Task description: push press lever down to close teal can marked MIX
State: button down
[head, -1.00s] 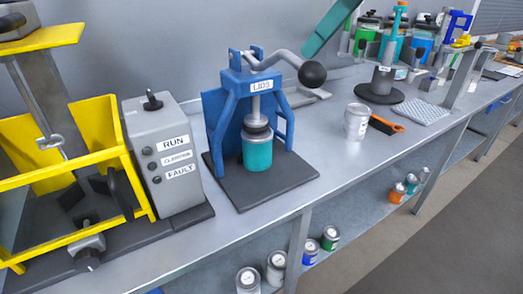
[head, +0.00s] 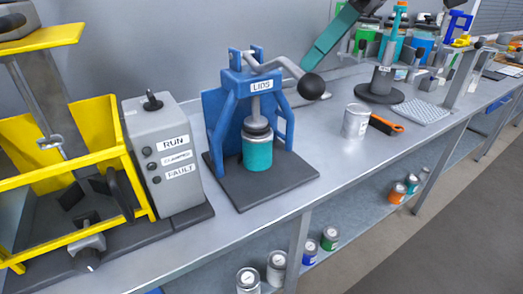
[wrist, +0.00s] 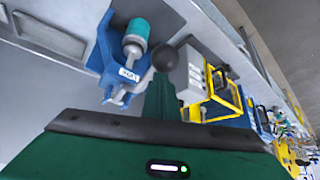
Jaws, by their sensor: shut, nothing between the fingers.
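The teal can (head: 258,154) stands upright on the dark base of the blue press (head: 215,105), under its ram. No MIX marking shows on the side I see. The can also shows in the wrist view (wrist: 138,29). The press lever (head: 290,66) slopes down to the right and ends in a black ball (head: 311,86). My gripper (head: 312,62) is shut and empty, its teal fingers slanting down to the lever just above and behind the ball. In the wrist view my fingers (wrist: 160,90) reach the ball (wrist: 165,57); I cannot tell if they touch.
A grey control box (head: 164,150) and a yellow-framed machine (head: 95,120) stand left of the press. More cans stand on the lower shelf (head: 350,205). The bench front is clear.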

aim_at(315, 76)
jog(key=shift+f, duration=0.15)
jog(key=shift+f, duration=1.85)
